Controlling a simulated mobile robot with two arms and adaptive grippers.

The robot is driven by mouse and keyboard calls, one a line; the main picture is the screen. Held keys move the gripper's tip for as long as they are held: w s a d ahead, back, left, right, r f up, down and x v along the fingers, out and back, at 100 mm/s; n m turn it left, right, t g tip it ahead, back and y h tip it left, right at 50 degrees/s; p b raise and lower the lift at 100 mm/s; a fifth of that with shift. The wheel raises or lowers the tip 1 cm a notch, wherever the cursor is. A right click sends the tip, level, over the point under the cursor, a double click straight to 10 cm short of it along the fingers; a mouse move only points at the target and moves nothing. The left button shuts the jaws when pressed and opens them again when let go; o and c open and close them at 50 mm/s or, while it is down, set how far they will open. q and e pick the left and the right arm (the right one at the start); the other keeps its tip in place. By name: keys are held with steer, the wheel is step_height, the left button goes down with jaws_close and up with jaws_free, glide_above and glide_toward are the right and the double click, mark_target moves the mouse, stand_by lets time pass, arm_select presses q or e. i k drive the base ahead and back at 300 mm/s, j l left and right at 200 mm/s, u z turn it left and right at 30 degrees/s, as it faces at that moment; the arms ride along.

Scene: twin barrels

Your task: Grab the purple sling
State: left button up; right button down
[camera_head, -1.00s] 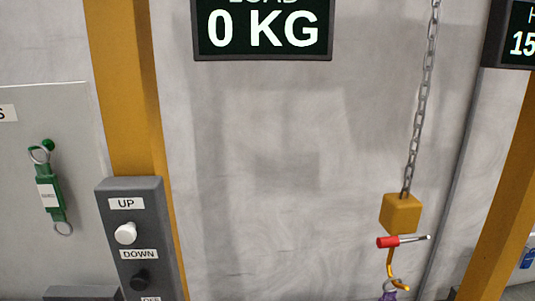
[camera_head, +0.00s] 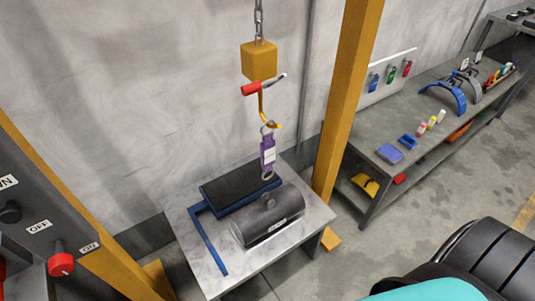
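The purple sling (camera_head: 268,155) hangs upright from the orange hook (camera_head: 263,110) by its upper ring. It has a white label, and its lower metal ring hangs just above the barrel. The dark grey barrel (camera_head: 268,222) lies on its side on the small grey table (camera_head: 205,262). I cannot tell whether the lower ring touches anything. Neither of my grippers shows; only a teal and black part of my own body is in view at the bottom right.
The yellow hoist block (camera_head: 259,61) with a red handle (camera_head: 251,90) hangs on a chain. A black pad with a blue frame (camera_head: 204,238) is behind the barrel. A yellow post (camera_head: 345,100) stands between this table and a bench (camera_head: 372,145). The control box (camera_head: 45,225) is at left.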

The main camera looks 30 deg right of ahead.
mark_target(268, 147)
steer(key=j, duration=1.85)
steer(key=k, duration=0.05)
